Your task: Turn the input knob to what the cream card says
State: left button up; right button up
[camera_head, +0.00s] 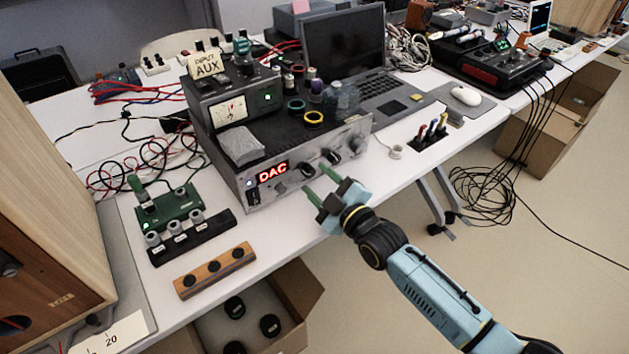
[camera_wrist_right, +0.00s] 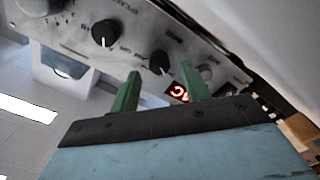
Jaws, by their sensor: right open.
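The cream card (camera_head: 206,66) reads "INPUT AUX" and stands on the meter box at the back. The grey amplifier (camera_head: 238,190) has a red display (camera_head: 273,172) reading "DAC". A dark knob (camera_head: 309,169) sits right of the display, with another knob (camera_head: 333,157) further right; I cannot read their labels. My right gripper (camera_head: 319,181) is open and empty in front of this panel. In the right wrist view, a black knob (camera_wrist_right: 159,62) with a white pointer shows between the green fingertips (camera_wrist_right: 160,69), apparently apart from them. The display there is partly hidden by a finger. My left gripper is out of view.
A green circuit board (camera_head: 170,208) and a wooden block with black knobs (camera_head: 214,270) lie left of the amplifier. A laptop (camera_head: 345,45) stands behind. Rings and bottles sit on top of the amplifier. Free room lies before the table's front edge.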

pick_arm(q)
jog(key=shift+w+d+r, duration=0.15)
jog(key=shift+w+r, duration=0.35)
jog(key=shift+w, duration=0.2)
pick_arm(e)
jog(key=shift+x, duration=1.05)
jog(key=shift+c, duration=0.5)
jog(key=c, duration=0.9)
